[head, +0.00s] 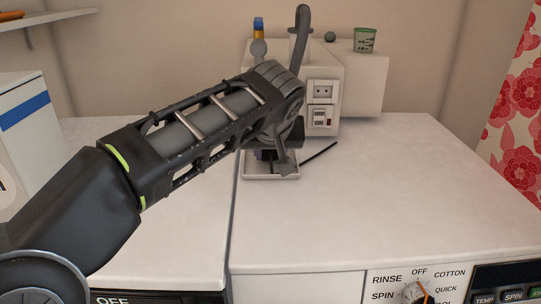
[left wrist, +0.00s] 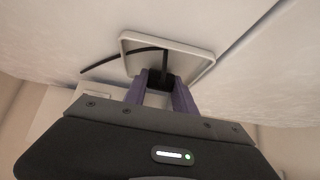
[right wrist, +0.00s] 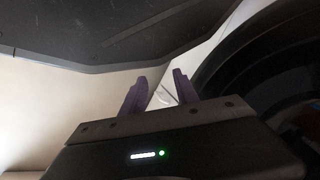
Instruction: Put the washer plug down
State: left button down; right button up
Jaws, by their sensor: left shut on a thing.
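My left gripper (left wrist: 161,78) has its purple fingers closed on the black washer plug (left wrist: 158,85). The plug is over a small white tray (left wrist: 125,42), and its dark cable (left wrist: 108,60) runs out past the tray's rim. I cannot tell whether the plug touches the tray floor. In the head view the tray (head: 270,178) sits on the white top below my left wrist, which largely hides the plug; the cable (head: 320,155) sticks out to the right. My right gripper (right wrist: 158,88) has its fingers apart with nothing visible between them.
A white box with a socket (head: 323,91) and a red switch stands behind the tray. The white top to the right is clear. A control dial (head: 416,292) is at the front.

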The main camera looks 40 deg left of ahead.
pick_arm(q)
jog(key=shift+f, duration=0.15)
jog(key=c, duration=1)
grip_release()
jog(key=shift+r, duration=0.3)
jog(key=p+v, duration=0.3)
jog(key=v, duration=0.9)
jog(key=shift+f, duration=0.1)
